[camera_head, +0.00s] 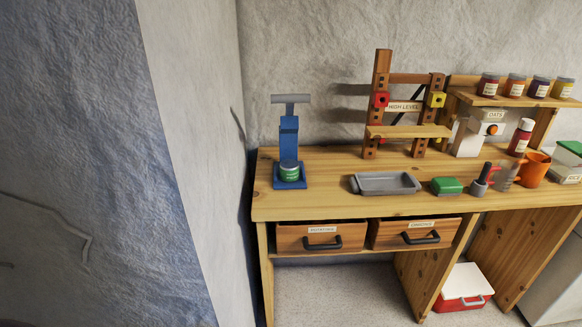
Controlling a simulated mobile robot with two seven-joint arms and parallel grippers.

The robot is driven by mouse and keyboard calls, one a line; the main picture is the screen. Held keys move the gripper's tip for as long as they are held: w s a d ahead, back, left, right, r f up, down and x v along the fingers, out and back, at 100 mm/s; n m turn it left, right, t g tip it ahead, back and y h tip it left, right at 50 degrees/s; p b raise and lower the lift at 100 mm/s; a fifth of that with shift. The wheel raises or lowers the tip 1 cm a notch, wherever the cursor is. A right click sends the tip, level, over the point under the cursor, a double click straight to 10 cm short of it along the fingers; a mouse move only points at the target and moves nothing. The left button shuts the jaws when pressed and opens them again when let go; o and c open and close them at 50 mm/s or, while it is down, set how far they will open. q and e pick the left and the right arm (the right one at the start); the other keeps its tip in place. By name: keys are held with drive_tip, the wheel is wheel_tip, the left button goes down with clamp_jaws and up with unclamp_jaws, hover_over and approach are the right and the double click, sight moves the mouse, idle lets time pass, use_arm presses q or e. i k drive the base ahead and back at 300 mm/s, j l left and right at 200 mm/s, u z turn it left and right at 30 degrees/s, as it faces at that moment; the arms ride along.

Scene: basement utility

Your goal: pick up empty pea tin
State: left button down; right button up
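A small green tin (289,170) with a pale label and grey rim sits on the base of a blue press (289,135) with a grey T-handle, at the left end of the wooden workbench (330,170). The label is too small to read, so I cannot tell whether this is the pea tin or whether it is empty. Neither of my grippers shows in the head view.
A wooden frame (382,85) and shelf of jars (513,95) rise behind. A wall closes off the left. Bench between press and tray is clear.

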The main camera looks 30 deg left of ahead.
sight(289, 169)
drive_tip(key=u, duration=2.6)
drive_tip(key=l+u, duration=0.1)
drive_tip(key=l, duration=0.85)
drive_tip(key=k, duration=0.05)
